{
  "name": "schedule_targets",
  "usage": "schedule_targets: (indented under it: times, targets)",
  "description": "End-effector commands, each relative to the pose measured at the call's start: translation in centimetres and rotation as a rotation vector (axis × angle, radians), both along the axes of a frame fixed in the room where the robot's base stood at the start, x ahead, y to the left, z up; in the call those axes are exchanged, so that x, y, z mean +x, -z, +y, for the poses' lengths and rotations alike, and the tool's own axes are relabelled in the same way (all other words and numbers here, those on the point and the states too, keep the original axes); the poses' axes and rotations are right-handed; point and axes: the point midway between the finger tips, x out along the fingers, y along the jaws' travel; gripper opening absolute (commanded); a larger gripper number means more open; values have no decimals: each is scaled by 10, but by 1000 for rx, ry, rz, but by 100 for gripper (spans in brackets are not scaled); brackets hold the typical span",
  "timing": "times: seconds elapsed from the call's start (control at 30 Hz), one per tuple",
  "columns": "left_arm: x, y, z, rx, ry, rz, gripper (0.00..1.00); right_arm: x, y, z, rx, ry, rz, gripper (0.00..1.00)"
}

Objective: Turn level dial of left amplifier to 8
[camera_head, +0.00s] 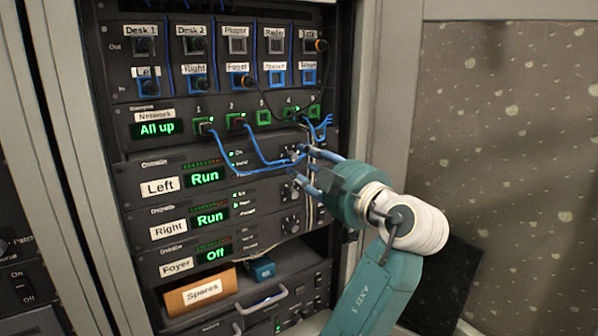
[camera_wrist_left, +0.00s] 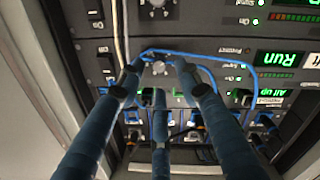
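The left amplifier (camera_head: 160,187) is a black rack unit with a "Left" label and a green "Run" display (camera_head: 206,177). Its dials are at the right end of its panel, partly covered by my fingers. My left gripper (camera_head: 306,162) reaches in from the right with its blue fingers at these dials. In the left wrist view, which is upside down, the fingers (camera_wrist_left: 158,72) are spread around a small dial (camera_wrist_left: 157,66), with gaps showing at its sides. I cannot tell whether a fingertip touches it. The dial's scale is too small to read. My right gripper is not in view.
Blue cables (camera_head: 250,163) loop across the panel close to my fingers. The network unit (camera_head: 157,129) is above; the right amplifier (camera_head: 170,231) and foyer amplifier (camera_head: 178,267) are below. A box labelled "Spares" (camera_head: 201,292) sits lower. A speckled wall panel (camera_head: 510,120) is at the right.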

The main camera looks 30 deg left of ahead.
Motion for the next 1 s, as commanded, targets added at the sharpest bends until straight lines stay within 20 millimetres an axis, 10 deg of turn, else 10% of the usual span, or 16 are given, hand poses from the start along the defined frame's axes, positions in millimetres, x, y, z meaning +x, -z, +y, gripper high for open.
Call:
schedule_targets:
  times: [0.57, 0.77, 1.0]
  targets:
    - [15, 0, 30, 0, 1, 1, 35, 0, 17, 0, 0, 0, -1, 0]
    - [15, 0, 30, 1, 1, 1, 0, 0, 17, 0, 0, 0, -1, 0]
    - [15, -1, 30, 3, 0, 5, 0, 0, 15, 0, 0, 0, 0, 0]
